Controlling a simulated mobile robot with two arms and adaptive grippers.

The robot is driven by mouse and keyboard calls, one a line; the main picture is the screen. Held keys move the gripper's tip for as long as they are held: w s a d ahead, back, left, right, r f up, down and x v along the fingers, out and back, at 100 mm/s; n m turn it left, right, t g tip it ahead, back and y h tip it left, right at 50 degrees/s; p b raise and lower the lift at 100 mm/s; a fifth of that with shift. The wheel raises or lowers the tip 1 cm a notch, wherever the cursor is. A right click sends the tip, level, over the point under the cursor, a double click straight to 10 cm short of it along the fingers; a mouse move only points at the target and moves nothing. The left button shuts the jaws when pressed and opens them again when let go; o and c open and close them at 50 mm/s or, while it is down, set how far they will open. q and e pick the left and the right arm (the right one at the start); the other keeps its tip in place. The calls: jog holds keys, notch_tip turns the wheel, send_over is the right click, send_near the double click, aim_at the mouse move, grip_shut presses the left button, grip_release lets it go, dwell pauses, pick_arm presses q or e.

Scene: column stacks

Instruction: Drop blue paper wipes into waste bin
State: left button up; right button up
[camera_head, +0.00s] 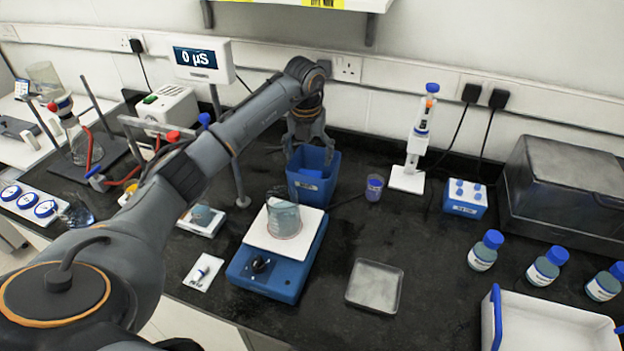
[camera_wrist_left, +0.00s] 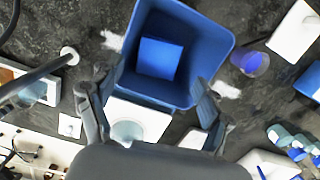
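The blue waste bin (camera_head: 313,188) stands on the black bench behind the hotplate, with its open top facing up. In the left wrist view the bin (camera_wrist_left: 205,45) fills the upper middle. A flat, bright blue square, which looks like the blue paper wipes (camera_wrist_left: 160,58), lies inside it; a lighter blue patch of the wipes (camera_head: 312,173) shows inside the bin in the head view. My left gripper (camera_head: 309,143) is above the bin's back rim. In the wrist view its fingers (camera_wrist_left: 150,98) are spread wide with nothing between them. My right gripper is not in view.
A blue hotplate (camera_head: 268,273) with a beaker (camera_head: 284,219) stands in front of the bin. A small purple-blue cup (camera_head: 374,187) and a white pipette stand (camera_head: 407,180) are to its right.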

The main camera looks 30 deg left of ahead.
pick_arm(q)
jog(key=shift+r, duration=0.3)
notch_tip(320, 180, up, 11)
jog(key=s, duration=0.1)
jog(key=shift+s+d+r, duration=0.15)
jog(key=shift+s+d, duration=0.1)
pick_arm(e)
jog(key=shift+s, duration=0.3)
